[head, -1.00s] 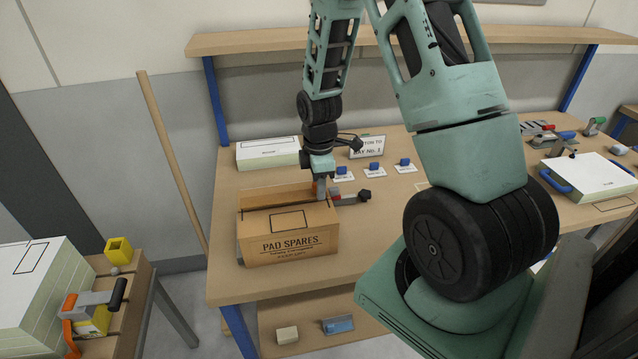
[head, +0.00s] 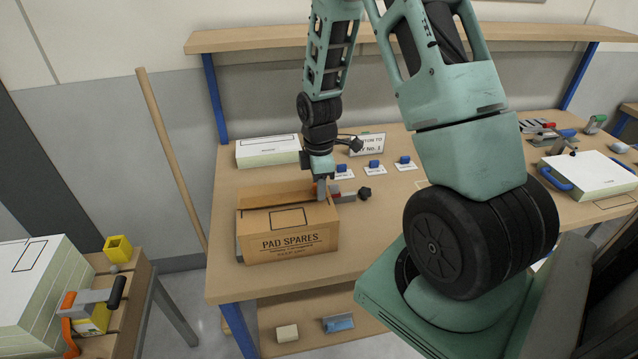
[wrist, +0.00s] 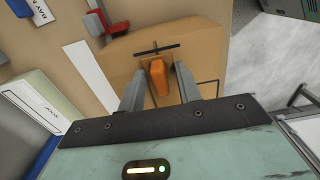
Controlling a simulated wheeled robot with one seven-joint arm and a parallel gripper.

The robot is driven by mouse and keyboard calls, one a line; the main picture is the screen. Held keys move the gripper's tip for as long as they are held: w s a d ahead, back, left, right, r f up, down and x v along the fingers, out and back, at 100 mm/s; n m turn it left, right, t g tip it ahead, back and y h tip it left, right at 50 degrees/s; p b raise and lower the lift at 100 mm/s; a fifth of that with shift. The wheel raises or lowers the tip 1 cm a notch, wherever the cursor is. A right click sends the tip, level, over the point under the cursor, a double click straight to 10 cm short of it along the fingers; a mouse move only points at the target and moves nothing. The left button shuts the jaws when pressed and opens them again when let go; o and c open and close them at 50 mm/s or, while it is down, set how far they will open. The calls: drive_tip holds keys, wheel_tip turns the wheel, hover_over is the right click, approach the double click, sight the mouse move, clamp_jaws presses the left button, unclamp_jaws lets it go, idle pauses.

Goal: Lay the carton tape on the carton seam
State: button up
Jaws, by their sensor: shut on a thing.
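The carton (head: 290,242) is a brown box marked PAD SPARES, upright on the bench at left of centre. Its brown top also shows in the wrist view (wrist: 205,45). My gripper (head: 320,192) is at the carton's right end, over its top edge. In the wrist view my gripper (wrist: 158,88) is shut on an orange piece (wrist: 158,72), apparently the carton tape's holder. A thin dark bar (wrist: 143,52) lies just beyond it. I cannot tell whether the piece touches the carton. The seam is mostly hidden or too small to make out.
Blue-knobbed items (head: 374,166) and a sign (head: 371,144) stand further back. The bench front (head: 300,280) is clear.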

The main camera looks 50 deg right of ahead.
drive_tip(key=shift+f+b, duration=0.45)
drive_tip(key=shift+f, duration=0.3)
drive_tip(key=o, duration=1.1)
drive_tip(key=shift+r, duration=0.15)
wheel_tip(320, 180, up, 8)
drive_tip(key=p, duration=0.7)
